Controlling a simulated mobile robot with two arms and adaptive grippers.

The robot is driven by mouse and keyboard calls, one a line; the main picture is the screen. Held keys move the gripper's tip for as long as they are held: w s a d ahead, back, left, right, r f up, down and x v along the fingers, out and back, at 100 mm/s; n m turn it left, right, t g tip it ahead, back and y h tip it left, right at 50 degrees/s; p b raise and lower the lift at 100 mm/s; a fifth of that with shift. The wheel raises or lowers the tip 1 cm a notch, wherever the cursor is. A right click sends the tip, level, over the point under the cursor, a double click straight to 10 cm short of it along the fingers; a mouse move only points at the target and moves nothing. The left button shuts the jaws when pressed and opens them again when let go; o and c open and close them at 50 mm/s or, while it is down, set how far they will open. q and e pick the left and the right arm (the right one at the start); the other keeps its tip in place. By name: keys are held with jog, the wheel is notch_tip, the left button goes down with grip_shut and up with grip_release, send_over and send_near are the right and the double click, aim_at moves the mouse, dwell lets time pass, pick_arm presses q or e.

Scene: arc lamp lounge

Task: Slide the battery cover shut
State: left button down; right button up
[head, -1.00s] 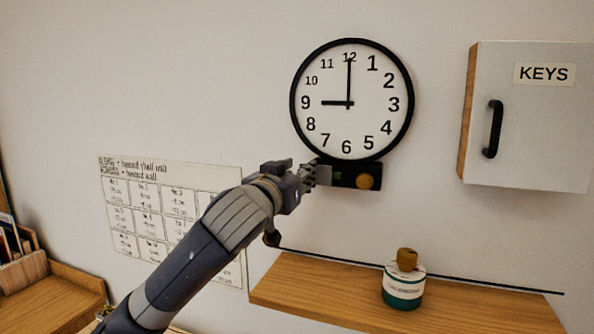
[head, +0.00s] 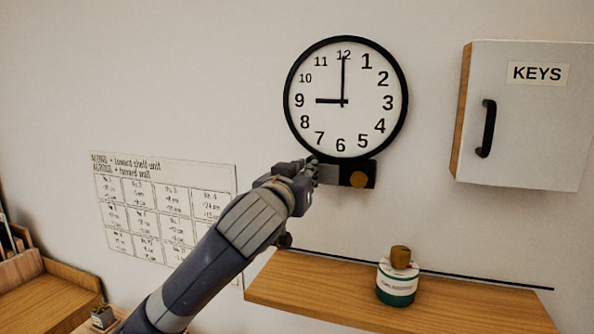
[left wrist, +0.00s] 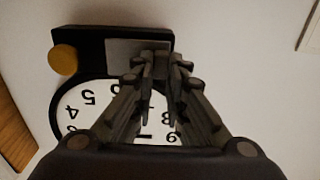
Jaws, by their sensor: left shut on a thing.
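A round wall clock (head: 345,75) with a black rim hangs above a black battery box (head: 368,168). The box has a round yellow-brown knob (head: 358,180) at its right end. My left gripper (head: 310,170) is shut at the cover's left end. The fingers hide the cover's gripped part. My right gripper is not in view.
A wooden shelf (head: 440,300) below carries a green and white jar (head: 397,285) with a brown top. A white key cabinet (head: 530,120) is on the wall at right. A wall chart (head: 165,212) hangs at left.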

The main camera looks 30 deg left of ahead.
pick_arm(q)
jog(key=shift+d, duration=0.1)
jog(key=c, duration=1.8)
grip_release()
jog(key=shift+o, duration=1)
jog(key=shift+d, duration=0.25)
jog(key=shift+s, duration=0.1)
jog(key=v, duration=0.7)
jog(key=shift+s, duration=0.15)
